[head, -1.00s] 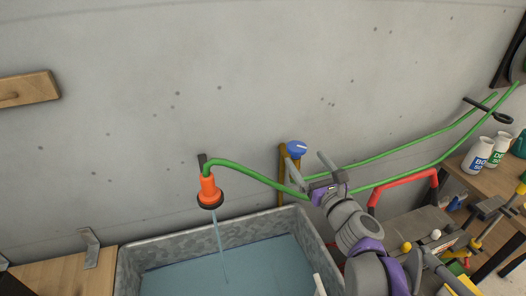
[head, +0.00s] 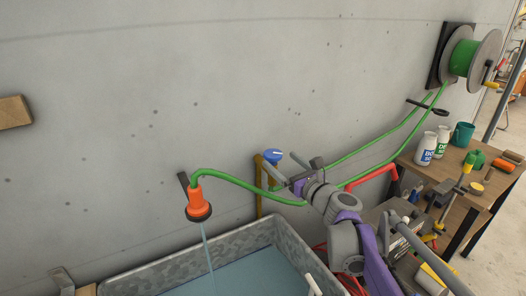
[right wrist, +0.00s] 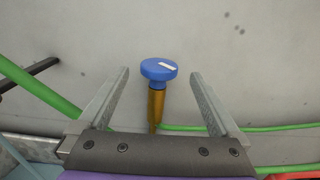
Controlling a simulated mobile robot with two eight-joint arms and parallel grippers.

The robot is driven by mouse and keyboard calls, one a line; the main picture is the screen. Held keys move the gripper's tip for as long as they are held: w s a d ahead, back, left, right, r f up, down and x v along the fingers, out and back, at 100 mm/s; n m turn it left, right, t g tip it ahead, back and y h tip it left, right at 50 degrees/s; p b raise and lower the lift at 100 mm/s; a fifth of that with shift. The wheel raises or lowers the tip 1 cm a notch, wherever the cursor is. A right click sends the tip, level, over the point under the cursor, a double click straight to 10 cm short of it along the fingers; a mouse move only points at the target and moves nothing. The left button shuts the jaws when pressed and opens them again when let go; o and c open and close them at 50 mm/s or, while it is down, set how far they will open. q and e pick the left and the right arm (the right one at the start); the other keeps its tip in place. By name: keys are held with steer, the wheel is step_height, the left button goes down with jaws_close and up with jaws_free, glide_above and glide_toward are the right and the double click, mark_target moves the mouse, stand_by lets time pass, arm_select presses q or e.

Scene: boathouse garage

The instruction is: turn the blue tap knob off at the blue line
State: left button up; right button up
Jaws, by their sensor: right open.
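The blue tap knob (head: 273,156) sits on top of a brass pipe (head: 259,190) against the grey wall. In the right wrist view the blue knob (right wrist: 159,70) shows a white mark on its top, pointing to the upper right. My right gripper (head: 284,169) is open near the knob. In the right wrist view its two fingers (right wrist: 160,82) stand on either side of the knob and pipe, with gaps on both sides. Water runs from the orange nozzle (head: 199,203) into the tub. I cannot make out a blue line. My left gripper is not in view.
A green hose (head: 240,184) runs from the nozzle past my right gripper to a reel (head: 466,58) on the wall. A metal tub (head: 237,241) of water stands below. A wooden bench (head: 460,185) with bottles and tools is at the right.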

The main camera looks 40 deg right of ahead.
mark_target(271, 150)
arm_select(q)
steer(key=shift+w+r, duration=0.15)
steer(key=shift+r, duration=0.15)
arm_select(e)
steer(key=w, duration=0.8)
steer(key=shift+w+d, duration=0.2)
steer(key=shift+d, duration=0.15)
